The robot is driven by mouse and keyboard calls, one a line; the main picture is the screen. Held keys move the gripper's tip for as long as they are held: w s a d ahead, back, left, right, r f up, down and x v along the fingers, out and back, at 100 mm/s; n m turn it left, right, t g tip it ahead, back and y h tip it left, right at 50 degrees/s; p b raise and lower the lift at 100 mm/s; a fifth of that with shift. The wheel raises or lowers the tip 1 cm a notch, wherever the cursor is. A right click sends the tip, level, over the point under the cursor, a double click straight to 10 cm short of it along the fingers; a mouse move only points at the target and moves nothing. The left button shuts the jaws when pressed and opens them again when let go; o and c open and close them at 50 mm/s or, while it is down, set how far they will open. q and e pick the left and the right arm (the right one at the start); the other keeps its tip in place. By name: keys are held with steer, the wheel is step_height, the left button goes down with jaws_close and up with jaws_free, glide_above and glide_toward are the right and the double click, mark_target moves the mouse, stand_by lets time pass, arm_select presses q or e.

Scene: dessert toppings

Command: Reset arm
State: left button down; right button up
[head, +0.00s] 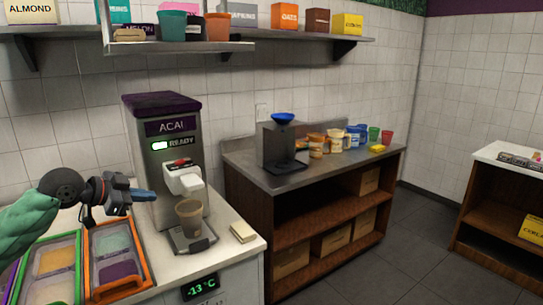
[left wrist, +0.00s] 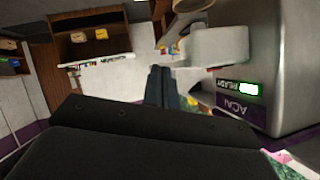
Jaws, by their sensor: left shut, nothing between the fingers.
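My left gripper (head: 145,196) comes in from the left in the head view. Its fingers are together and empty, above the counter and just left of the acai machine (head: 168,170). The left wrist view shows the shut fingers (left wrist: 163,88) with the acai machine (left wrist: 262,65) close on the right, turned upside down. A brown cup (head: 189,217) stands under the machine's spout. My right gripper is in neither view.
Orange-rimmed (head: 146,262) and green-rimmed (head: 20,283) topping trays sit below my left arm. A folded cloth (head: 243,232) lies right of the cup. A shelf (head: 190,47) hangs above. A second counter (head: 238,158) holds a blue-topped grinder (head: 281,145) and several jars. Floor (head: 400,240) is clear.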

arm_select(q)
steer(key=s+d+f+n+y, duration=0.25)
steer(key=s+f, duration=0.25)
steer(key=f, duration=0.4)
steer(key=s+d+f+n+g+y, duration=0.1)
steer(key=s+d+f+n+y, duration=0.2)
steer(key=f, duration=0.6)
steer(key=s+d+f+n+y, duration=0.2)
steer(key=s+f+n+y, duration=0.15)
steer(key=s+f, duration=0.35)
steer(key=s+d+f+g+h+p, duration=0.1)
steer(key=s+d+f+g, duration=0.2)
steer(key=s+d+f, duration=0.3)
steer(key=s+d+f+n+g+h, duration=0.1)
steer(key=s+d+f+g, duration=0.2)
steer(key=s+f, duration=1.1)
steer(key=s+d, duration=0.3)
steer(key=s, duration=0.4)
steer(key=shift+f+n+p, duration=0.25)
steer(key=shift+n+p, duration=0.05)
steer(key=shift+p, duration=0.1)
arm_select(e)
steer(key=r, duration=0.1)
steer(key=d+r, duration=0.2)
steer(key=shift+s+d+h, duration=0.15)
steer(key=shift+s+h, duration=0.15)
arm_select(q)
steer(key=shift+s, duration=0.1)
